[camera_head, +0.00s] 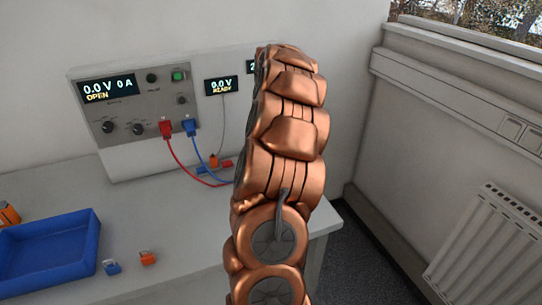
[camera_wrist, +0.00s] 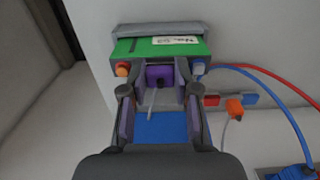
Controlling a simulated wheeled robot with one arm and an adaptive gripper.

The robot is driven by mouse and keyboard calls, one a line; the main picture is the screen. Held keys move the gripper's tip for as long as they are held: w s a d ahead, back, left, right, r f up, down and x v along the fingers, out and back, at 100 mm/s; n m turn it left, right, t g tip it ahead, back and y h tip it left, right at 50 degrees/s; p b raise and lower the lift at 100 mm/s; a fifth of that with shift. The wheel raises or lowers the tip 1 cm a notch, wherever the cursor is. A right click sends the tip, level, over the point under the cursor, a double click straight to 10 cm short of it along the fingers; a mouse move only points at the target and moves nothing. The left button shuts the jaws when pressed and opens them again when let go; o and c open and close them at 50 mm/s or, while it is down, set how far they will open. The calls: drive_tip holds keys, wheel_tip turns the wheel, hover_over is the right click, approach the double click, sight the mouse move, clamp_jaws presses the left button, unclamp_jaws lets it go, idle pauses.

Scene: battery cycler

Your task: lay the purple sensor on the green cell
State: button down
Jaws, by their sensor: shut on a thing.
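In the wrist view, my gripper (camera_wrist: 159,82) is shut on the purple sensor (camera_wrist: 160,75), which sits between its two fingertips. A thin pale lead (camera_wrist: 152,104) trails from the sensor. The green cell (camera_wrist: 185,49) with a white label lies just beyond the fingertips, in a grey holder (camera_wrist: 160,29). The sensor overlaps the cell's near edge in the picture; whether they touch I cannot tell. An orange piece (camera_wrist: 122,69) and a pale blue piece (camera_wrist: 198,68) stand at the near corners of the cell. In the head view my arm hides gripper, sensor and cell.
Red (camera_head: 177,160) and blue (camera_head: 205,164) cables run behind my arm. A blue tray (camera_head: 92,254), a blue clip (camera_head: 112,267) and an orange clip (camera_head: 147,258) are at left.

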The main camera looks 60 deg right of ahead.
drive_tip(key=shift+f, duration=0.35)
idle(0.3)
drive_tip(key=c, duration=0.8)
unclamp_jaws()
wheel_tip(320, 180, up, 12)
